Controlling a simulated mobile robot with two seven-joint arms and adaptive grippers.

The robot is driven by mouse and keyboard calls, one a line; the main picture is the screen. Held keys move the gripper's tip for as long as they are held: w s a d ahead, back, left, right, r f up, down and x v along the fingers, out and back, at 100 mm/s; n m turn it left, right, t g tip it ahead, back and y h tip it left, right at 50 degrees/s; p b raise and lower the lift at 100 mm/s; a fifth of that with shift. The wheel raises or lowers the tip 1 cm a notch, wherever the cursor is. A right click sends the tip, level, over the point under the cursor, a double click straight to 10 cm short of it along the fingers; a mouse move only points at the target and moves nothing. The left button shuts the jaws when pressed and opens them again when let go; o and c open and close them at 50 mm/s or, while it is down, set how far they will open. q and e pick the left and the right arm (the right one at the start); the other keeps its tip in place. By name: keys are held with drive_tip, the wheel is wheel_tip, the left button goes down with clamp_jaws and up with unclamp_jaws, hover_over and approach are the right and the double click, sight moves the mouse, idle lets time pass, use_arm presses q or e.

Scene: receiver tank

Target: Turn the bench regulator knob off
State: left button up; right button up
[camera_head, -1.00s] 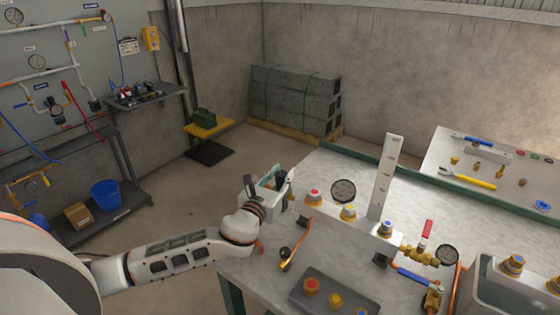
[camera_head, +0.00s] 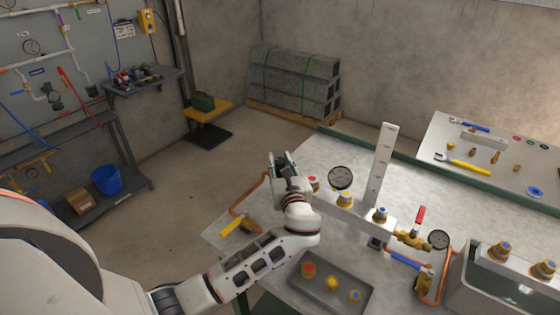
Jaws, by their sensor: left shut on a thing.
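My left gripper (camera_head: 281,162) is at the left end of the pale manifold (camera_head: 362,208) on the bench. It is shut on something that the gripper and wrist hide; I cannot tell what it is. A red-topped knob (camera_head: 314,183) shows just right of the gripper, partly covered. A yellow-topped knob (camera_head: 345,198) and a blue-topped knob (camera_head: 380,214) stand further right on the manifold, clear of the gripper. A round gauge (camera_head: 340,177) stands behind them. Which knob is the bench regulator's, I cannot tell. My right gripper is out of view.
A grey tray (camera_head: 318,290) with several coloured knobs lies in front of the manifold. A tall pale plate (camera_head: 384,160) rises behind it. A brass valve with a red lever (camera_head: 421,216) and another gauge (camera_head: 438,239) are to the right. A copper pipe (camera_head: 240,207) bends at the left.

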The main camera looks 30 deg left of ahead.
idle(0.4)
use_arm(q)
drive_tip(key=o, duration=1.1)
drive_tip(key=v, duration=1.2)
